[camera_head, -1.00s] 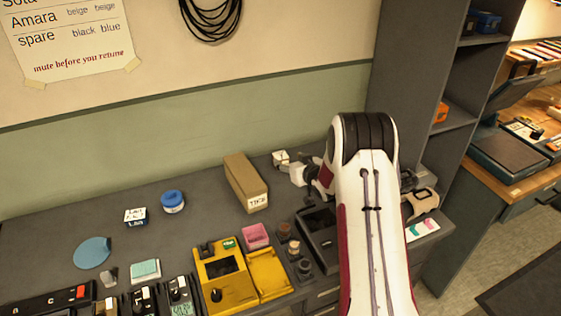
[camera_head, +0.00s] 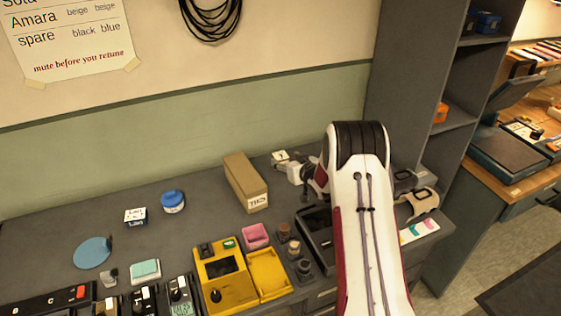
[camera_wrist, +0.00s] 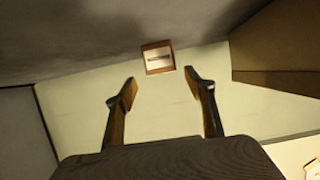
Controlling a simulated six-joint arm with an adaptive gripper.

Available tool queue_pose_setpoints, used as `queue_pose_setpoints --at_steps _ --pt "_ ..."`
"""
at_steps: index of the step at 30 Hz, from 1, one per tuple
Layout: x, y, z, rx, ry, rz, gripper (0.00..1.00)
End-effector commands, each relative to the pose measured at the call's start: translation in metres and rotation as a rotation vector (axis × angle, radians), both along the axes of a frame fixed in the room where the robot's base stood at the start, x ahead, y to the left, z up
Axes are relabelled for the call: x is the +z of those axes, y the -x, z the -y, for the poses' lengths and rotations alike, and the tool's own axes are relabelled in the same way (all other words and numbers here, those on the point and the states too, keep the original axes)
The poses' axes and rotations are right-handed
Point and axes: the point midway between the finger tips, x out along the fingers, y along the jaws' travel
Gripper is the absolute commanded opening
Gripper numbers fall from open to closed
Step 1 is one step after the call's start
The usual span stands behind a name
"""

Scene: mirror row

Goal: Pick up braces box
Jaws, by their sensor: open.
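A small pale box (camera_head: 280,158) stands at the back of the grey counter, near the wall; I cannot read a name on it, so I cannot be sure it is the braces box. In the wrist view a small brown-edged box (camera_wrist: 158,58) with a dark mark on its light face appears just beyond the fingertips, apart from them. My gripper (camera_wrist: 161,88) is open with nothing between its fingers. In the head view my gripper is mostly hidden behind my arm, just right of the small box.
A long cardboard box (camera_head: 245,182) with a white label stands left of the small box; it also shows at right in the wrist view (camera_wrist: 280,48). A blue round tin (camera_head: 172,201), a white labelled box (camera_head: 135,217) and a yellow device (camera_head: 222,277) lie farther left and forward. A grey shelf (camera_head: 412,95) rises at right.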

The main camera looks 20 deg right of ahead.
Motion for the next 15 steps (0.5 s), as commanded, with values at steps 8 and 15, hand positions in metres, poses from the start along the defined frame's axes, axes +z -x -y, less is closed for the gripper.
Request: queue_pose_setpoints --at_steps 8,15 --pt "-0.0001 -0.0012 -0.0001 0.0 0.0 0.001 0.54" --pt "-0.0015 -0.0047 -0.0007 0.0 0.001 0.001 0.54"
